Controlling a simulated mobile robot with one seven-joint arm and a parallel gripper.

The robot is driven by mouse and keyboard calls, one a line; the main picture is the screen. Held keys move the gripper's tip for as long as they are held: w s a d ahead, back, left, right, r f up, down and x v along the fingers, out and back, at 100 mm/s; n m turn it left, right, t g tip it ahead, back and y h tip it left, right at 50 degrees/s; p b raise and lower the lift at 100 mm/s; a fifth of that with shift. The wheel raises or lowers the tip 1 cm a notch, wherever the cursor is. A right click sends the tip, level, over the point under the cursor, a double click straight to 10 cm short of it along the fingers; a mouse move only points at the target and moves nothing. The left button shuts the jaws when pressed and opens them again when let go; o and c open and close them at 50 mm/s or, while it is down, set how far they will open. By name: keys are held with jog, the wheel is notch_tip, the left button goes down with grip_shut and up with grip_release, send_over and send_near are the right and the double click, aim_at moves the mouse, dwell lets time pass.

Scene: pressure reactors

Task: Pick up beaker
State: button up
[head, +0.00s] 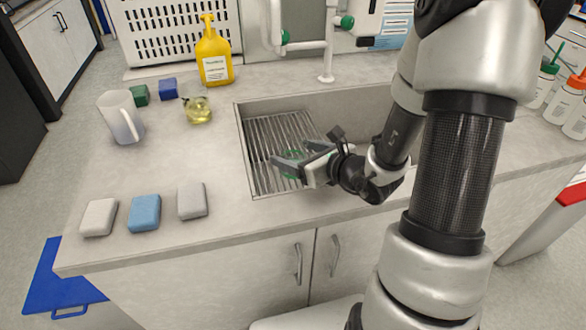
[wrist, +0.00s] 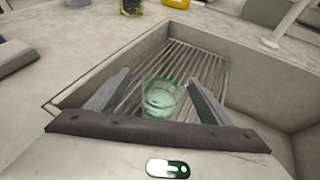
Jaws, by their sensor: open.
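A clear glass beaker with a greenish tint (wrist: 160,98) stands in the sink, on or just above the ribbed rack. In the head view the beaker (head: 291,158) is partly hidden by my gripper. My gripper (head: 290,162) is open over the sink. In the wrist view its two fingers (wrist: 158,92) lie to the left and right of the beaker, with a gap on both sides. The fingers do not appear to touch the glass.
The metal sink (head: 243,150) has raised walls around the rack. A white jug (head: 122,118), a yellow bottle (head: 213,58) and a flask of yellow liquid (head: 198,108) stand left of or behind it. Several sponges, one blue (head: 145,212), lie at the front left.

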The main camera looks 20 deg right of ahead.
jog(key=shift+x, duration=0.85)
jog(key=w+f, duration=0.1)
jog(key=w+a+f+b, duration=0.1)
jog(key=w, duration=0.1)
jog(key=shift+w+f, duration=0.2)
jog(key=shift+w+a+f, duration=0.15)
jog(key=shift+w+a, duration=0.05)
jog(key=shift+w, duration=0.35)
jog(key=c, duration=1.2)
